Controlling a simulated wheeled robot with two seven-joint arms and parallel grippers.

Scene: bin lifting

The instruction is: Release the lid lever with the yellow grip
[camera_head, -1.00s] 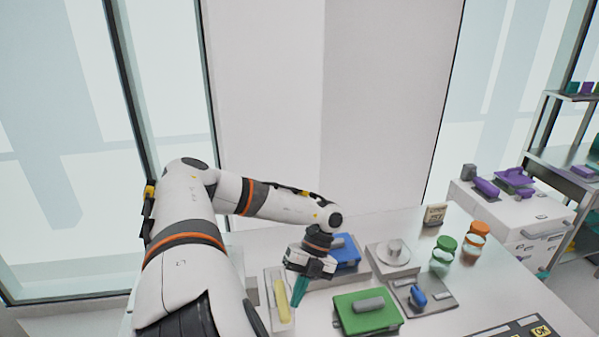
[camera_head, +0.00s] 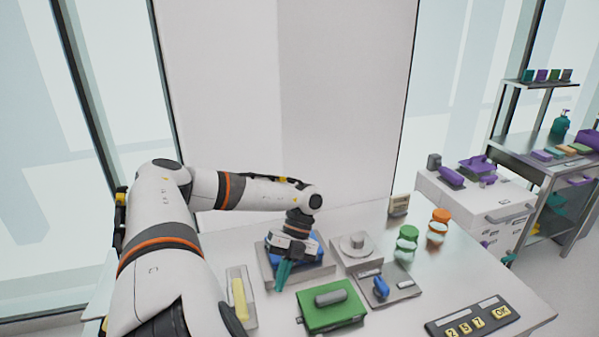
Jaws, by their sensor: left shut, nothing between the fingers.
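The yellow grip (camera_head: 239,300) lies lengthwise on a light grey base plate (camera_head: 250,318) at the left of the table, partly beside my left arm. My left gripper (camera_head: 281,283) has teal fingers that point down and are shut and empty. It is to the right of the yellow grip, apart from it, in front of a blue-lidded bin (camera_head: 310,251) on a grey base. The gripper and wrist hide part of that blue lid. My right gripper does not show.
A green box (camera_head: 345,316) with a grey handle stands right of the gripper. Behind it are a grey dial block (camera_head: 355,250), a blue-handled plate (camera_head: 398,289), green-lidded (camera_head: 406,240) and orange-lidded (camera_head: 438,224) jars. A keypad (camera_head: 472,318) lies at the front right.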

